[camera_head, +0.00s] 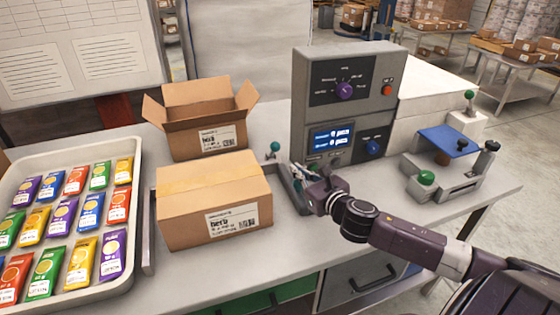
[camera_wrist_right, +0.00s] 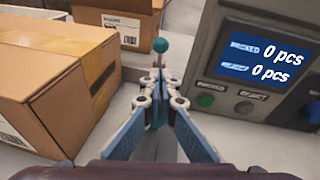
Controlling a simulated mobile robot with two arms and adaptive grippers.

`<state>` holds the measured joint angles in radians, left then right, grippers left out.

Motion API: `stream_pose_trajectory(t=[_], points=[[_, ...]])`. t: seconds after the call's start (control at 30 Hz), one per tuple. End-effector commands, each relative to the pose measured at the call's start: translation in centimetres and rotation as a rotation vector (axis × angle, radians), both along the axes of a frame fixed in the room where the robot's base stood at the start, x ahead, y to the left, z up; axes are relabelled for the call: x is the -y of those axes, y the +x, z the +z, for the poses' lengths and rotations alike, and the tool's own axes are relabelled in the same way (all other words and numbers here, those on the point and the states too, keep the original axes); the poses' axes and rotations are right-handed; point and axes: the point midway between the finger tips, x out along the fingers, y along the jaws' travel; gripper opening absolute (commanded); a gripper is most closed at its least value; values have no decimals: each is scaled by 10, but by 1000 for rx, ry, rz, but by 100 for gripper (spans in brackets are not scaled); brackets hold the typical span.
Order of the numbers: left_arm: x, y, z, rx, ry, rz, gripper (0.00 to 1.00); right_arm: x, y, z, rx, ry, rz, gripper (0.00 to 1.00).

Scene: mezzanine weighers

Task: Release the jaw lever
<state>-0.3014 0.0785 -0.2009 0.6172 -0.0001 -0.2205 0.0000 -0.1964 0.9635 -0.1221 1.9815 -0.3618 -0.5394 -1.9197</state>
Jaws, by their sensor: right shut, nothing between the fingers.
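A lever with a teal ball knob (camera_head: 274,147) stands upright behind the right end of the closed carton (camera_head: 213,200). In the right wrist view the teal knob (camera_wrist_right: 160,45) shows just beyond my fingertips, on a thin stem. My right gripper (camera_head: 300,172) is shut and empty, in front of the weigher and beside the carton; its fingers (camera_wrist_right: 159,88) point towards the lever. Whether they touch the stem is unclear. A grey metal jaw plate (camera_head: 149,228) stands along the carton's left side. My left gripper is out of view.
The grey weigher (camera_head: 297,100) stands close to the right gripper; its display (camera_wrist_right: 262,57) reads 0 pcs. An open carton (camera_head: 203,125) stands behind the closed one. A tray of colourful packets (camera_head: 130,150) is at left. A device with green knobs (camera_head: 445,190) is at right.

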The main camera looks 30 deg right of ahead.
Motion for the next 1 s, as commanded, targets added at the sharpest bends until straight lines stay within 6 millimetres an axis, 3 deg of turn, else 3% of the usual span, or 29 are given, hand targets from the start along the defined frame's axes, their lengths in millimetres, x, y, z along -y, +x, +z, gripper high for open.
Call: stream_pose_trajectory(t=[0.47,1.0], points=[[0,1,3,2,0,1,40,2,10,0,2,2,-2,0],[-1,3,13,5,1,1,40,9,78,-14,2,4,-2,0]])
